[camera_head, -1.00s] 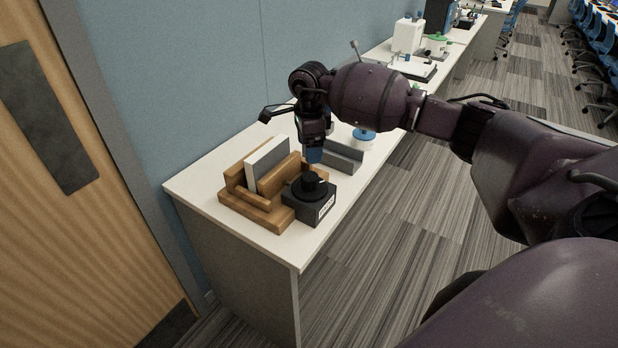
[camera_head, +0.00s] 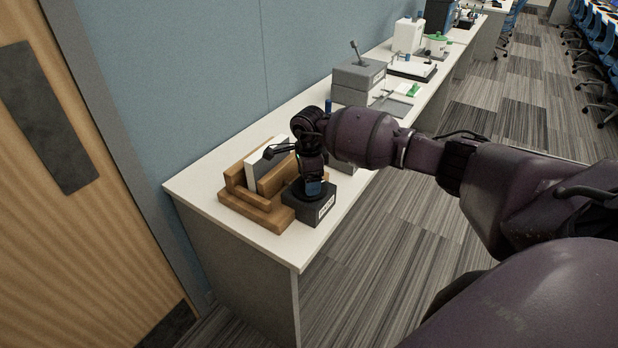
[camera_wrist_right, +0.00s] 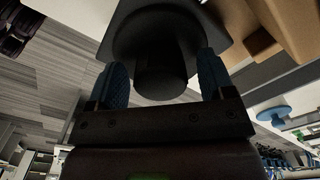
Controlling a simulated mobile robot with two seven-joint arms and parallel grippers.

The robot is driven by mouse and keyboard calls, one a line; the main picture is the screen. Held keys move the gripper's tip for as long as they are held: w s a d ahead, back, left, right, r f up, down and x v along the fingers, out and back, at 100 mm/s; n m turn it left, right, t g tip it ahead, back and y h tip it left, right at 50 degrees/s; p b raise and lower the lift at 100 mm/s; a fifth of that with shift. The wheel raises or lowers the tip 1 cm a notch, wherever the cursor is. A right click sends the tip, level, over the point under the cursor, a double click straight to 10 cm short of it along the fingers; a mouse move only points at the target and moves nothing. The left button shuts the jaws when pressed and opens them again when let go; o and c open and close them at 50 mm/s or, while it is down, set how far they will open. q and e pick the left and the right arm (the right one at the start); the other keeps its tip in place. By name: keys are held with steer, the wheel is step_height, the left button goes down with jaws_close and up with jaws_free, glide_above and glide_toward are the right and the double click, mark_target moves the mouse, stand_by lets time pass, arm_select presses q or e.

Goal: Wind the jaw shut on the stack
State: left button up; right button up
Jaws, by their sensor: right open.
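The wooden jaw (camera_head: 247,208) stands near the front end of the white bench, with a white and grey stack (camera_head: 265,160) upright between its wooden parts. The wood also shows in the right wrist view (camera_wrist_right: 240,35). A dark box (camera_head: 316,208) with a white label sits against its right side. My right gripper (camera_head: 314,188) points down over the box and covers its round black knob in the head view. In the right wrist view the knob (camera_wrist_right: 160,80) stands between the two blue fingertips, which are open and apart from it or barely beside it. My left gripper is not in view.
A grey block (camera_head: 343,167) lies just behind my right gripper. Farther along the bench stand a grey box with a lever (camera_head: 358,74) and a white device (camera_head: 408,36). The bench's front-left corner is clear. A blue wall runs along the back.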

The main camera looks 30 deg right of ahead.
steer(key=c, duration=0.9)
steer(key=shift+m, duration=0.3)
